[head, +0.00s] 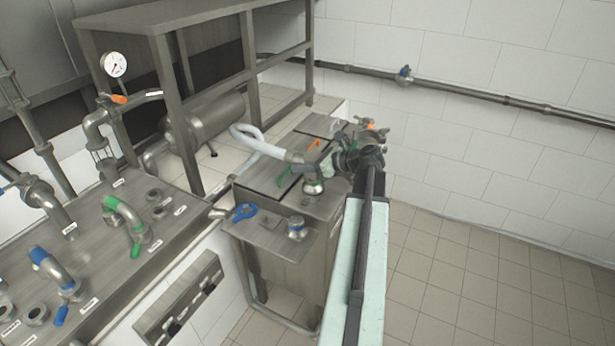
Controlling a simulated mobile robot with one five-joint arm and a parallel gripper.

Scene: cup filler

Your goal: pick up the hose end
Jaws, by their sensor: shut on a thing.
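The hose is a white, curved tube (258,142) that loops over the steel cabinet near the middle of the head view. Its metal hose end (296,157) points right, toward my gripper (322,164). My gripper is at the far end of my pale green arm, above the cabinet top, and is shut on the hose end. The wrist and fittings around it hide much of the contact.
The steel cabinet (288,227) has a blue-handled valve (244,212) and a round cap in front. A pipe panel (180,222) with green and blue handled bends stands left. A steel frame (168,85) rises behind. Tiled floor (450,280) is clear at right.

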